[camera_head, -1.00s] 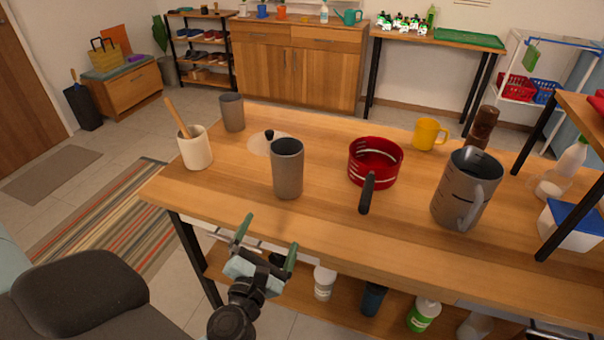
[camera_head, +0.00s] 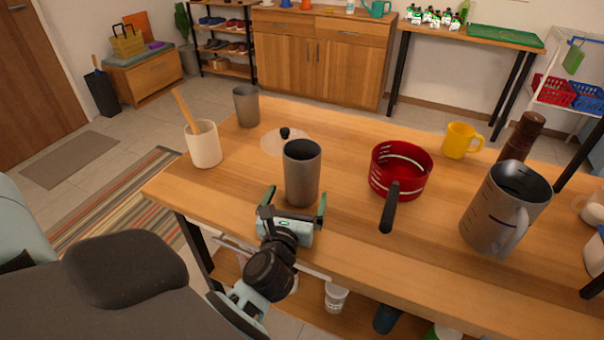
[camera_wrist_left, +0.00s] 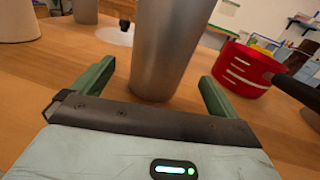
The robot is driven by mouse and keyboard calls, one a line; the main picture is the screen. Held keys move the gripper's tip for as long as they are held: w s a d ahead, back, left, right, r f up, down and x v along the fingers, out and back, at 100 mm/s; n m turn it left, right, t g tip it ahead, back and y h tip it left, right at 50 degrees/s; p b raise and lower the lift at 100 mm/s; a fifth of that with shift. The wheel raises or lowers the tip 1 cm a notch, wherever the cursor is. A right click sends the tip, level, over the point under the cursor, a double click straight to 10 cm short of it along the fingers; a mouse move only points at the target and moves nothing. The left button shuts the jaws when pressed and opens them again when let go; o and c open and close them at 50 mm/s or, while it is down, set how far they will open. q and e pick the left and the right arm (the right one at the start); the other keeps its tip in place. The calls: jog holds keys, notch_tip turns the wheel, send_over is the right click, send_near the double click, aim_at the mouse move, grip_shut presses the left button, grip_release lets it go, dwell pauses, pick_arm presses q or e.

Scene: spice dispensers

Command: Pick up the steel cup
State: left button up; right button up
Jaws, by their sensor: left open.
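A tall grey steel cup (camera_head: 302,175) stands upright near the front edge of the wooden table. A second, similar grey cup (camera_head: 246,107) stands farther back at the left. My left gripper (camera_head: 296,200) is open and empty, low at the near side of the front cup, with one finger to each side. In the left wrist view the front cup (camera_wrist_left: 165,45) rises between and just beyond the green fingertips; its top is cut off. Contact cannot be made out. My right gripper is not in view.
A glass lid (camera_head: 272,143) with a black knob lies behind the front cup. To its right are a red pan (camera_head: 400,172) with its handle toward me and a grey jug (camera_head: 500,210). A white holder (camera_head: 205,150) with a wooden utensil stands left. A yellow mug (camera_head: 460,140) is behind.

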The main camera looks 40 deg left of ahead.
pick_arm(q)
jog(key=shift+x, duration=2.35)
jog(key=shift+w+a, duration=0.2)
jog(key=shift+w, duration=0.15)
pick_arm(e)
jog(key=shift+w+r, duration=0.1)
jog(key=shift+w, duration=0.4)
pick_arm(q)
jog(key=c, duration=1.2)
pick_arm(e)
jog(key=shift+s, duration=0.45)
pick_arm(q)
jog(key=shift+r, duration=0.25)
jog(key=shift+c, duration=0.2)
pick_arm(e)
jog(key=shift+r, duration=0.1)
